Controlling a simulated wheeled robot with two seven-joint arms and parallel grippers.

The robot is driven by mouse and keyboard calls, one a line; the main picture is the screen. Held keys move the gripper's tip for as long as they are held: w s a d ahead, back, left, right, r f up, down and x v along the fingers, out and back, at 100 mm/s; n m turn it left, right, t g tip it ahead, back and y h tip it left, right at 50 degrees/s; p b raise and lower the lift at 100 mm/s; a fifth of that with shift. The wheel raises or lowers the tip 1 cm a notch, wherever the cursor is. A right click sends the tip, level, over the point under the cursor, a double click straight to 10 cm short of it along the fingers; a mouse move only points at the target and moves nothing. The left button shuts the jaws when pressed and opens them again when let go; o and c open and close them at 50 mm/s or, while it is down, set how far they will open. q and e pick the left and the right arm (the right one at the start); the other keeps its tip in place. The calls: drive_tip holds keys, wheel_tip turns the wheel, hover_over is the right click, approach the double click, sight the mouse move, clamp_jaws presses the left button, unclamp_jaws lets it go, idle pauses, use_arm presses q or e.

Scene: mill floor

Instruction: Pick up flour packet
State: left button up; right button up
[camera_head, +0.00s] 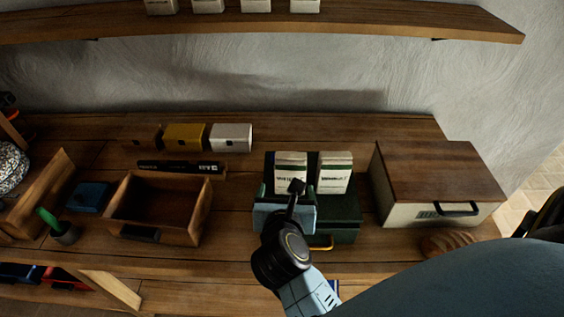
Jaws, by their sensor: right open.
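Two white flour packets with green print stand upright side by side on a dark green box: the left packet (291,164) and the right packet (334,173). My right gripper (286,191) is open, right in front of the left packet, with a finger near each side of it. The gripper and its wrist hide the lower part of that packet, so I cannot tell whether they touch. The dark green box (345,213) has a brass handle at its front. My left gripper is out of view.
A lidded wooden box (437,172) stands right and an open wooden box (198,215) left. Yellow (184,137) and white (231,137) blocks stand behind. A bread loaf (446,242) lies at the front right. A wall shelf (380,20) with several white packets hangs above.

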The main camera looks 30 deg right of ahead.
sight(290, 176)
drive_tip(key=x, duration=0.5)
drive_tip(key=shift+w+d+f+p, duration=0.15)
drive_tip(key=shift+d+p, duration=0.15)
drive_tip(key=shift+d, duration=0.1)
drive_tip(key=shift+w+d+f, duration=0.1)
drive_tip(key=shift+w, duration=0.15)
drive_tip(key=shift+w+d+f, duration=0.25)
drive_tip(key=shift+w+d, duration=0.2)
drive_tip(key=x, duration=0.3)
drive_tip(key=shift+w+d+f+p, duration=0.15)
drive_tip(key=shift+w+p, duration=0.05)
drive_tip(key=shift+p, duration=0.15)
drive_tip(key=shift+w+d+f, duration=0.1)
drive_tip(key=shift+w, duration=0.05)
drive_tip(key=shift+c, duration=0.4)
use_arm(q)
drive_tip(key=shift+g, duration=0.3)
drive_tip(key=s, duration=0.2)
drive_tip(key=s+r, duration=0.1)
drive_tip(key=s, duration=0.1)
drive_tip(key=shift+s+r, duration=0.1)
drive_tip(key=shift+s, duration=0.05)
use_arm(e)
drive_tip(key=c, duration=0.9)
